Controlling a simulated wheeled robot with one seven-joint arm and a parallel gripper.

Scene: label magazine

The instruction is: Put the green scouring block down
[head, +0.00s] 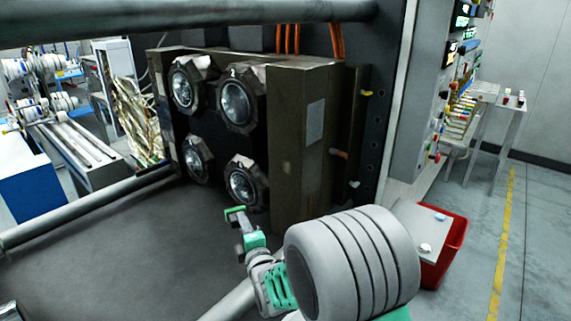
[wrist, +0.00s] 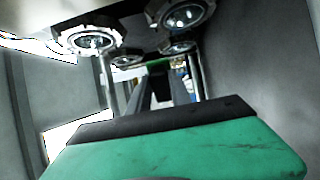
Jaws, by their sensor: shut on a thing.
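My gripper (head: 240,226) reaches out over the dark flat surface, in front of the box with round glass-faced units. It is shut on the green scouring block (head: 235,212), a small green piece at the fingertips. In the wrist view the block (wrist: 158,63) shows as a thin green strip at the far end of the dark fingers, mostly hidden behind them. The large green and black part at the bottom of that view appears to be my own gripper body. I cannot tell whether the block touches the surface below it.
The brown box (head: 305,130) carries several round glass-faced units (head: 236,101), close beyond the block. The dark surface (head: 110,245) is bare to the left. A grey rail (head: 90,208) edges it. A red bin (head: 450,250) stands on the floor at the right.

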